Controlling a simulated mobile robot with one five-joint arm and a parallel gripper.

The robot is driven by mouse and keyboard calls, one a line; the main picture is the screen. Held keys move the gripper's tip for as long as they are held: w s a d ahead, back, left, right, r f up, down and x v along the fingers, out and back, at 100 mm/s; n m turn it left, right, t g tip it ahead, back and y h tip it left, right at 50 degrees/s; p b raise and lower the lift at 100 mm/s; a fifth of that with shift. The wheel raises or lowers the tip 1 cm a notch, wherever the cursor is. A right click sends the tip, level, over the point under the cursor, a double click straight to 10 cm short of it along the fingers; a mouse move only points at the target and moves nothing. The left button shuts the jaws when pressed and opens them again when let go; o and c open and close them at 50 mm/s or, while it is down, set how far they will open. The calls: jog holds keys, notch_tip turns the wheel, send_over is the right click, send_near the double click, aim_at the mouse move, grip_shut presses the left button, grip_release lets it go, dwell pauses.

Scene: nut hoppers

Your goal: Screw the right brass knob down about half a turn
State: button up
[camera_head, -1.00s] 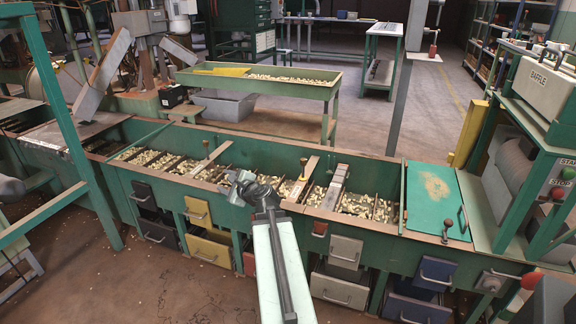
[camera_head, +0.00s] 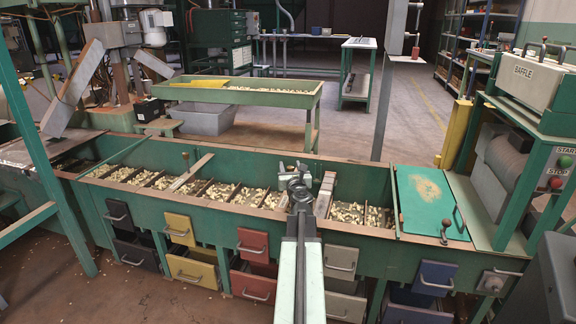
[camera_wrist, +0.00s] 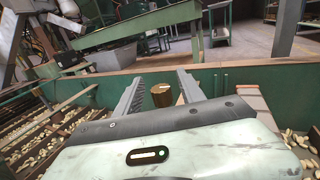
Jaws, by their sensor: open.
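In the head view my gripper (camera_head: 298,172) is over the middle of the green hopper trough (camera_head: 250,212) and hides this knob. The left brass knob (camera_head: 186,156) stands clear by a pale slat at the left.
Compartments of nuts (camera_head: 240,196) lie on both sides of my gripper. A metal-topped slat (camera_head: 326,190) is close at its right. A green lid (camera_head: 428,200) and the baffle machine (camera_head: 538,88) stand farther right. A green nut tray table (camera_head: 250,97) is behind.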

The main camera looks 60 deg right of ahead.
aim_at(290, 169)
jog(key=x, duration=0.2)
jog(key=shift+w+d, duration=0.15)
jog(key=shift+d, duration=0.1)
grip_shut()
jog(key=shift+m+g+h, duration=0.7)
jog(key=shift+m+g, duration=0.1)
jog(key=shift+g, duration=0.2)
grip_release()
jog(key=v, duration=0.8)
jog(key=shift+d, duration=0.1)
